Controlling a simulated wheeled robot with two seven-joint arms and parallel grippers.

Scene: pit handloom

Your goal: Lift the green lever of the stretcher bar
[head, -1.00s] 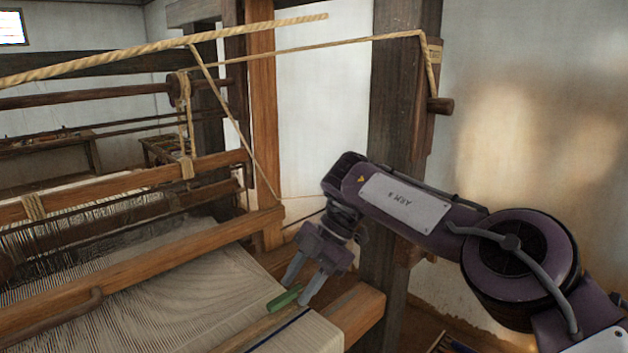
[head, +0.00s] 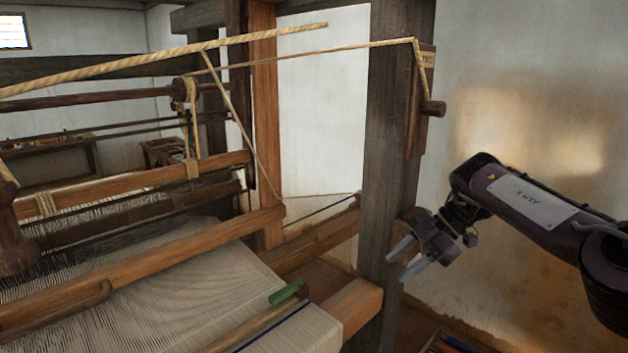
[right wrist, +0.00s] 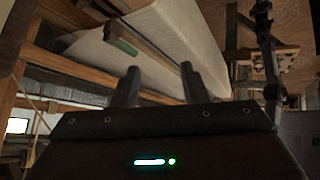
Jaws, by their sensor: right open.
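The green lever (head: 286,292) shows at the right part of the stretcher bar (head: 252,333), which lies across the pale cloth near its front edge. The lever slants up to the right in the head view; I cannot tell how far it stands off the bar. It also shows in the right wrist view (right wrist: 124,47), beyond my fingers. My right gripper (head: 397,265) is open and empty, up and to the right of the lever and well apart from it, in front of the dark loom post. It shows in the right wrist view (right wrist: 160,78) too. My left gripper is out of view.
The thick dark loom post (head: 392,130) stands just behind my right gripper. A wooden beam end (head: 352,305) juts out between lever and gripper. A rope (head: 310,64) runs above to a peg (head: 433,107).

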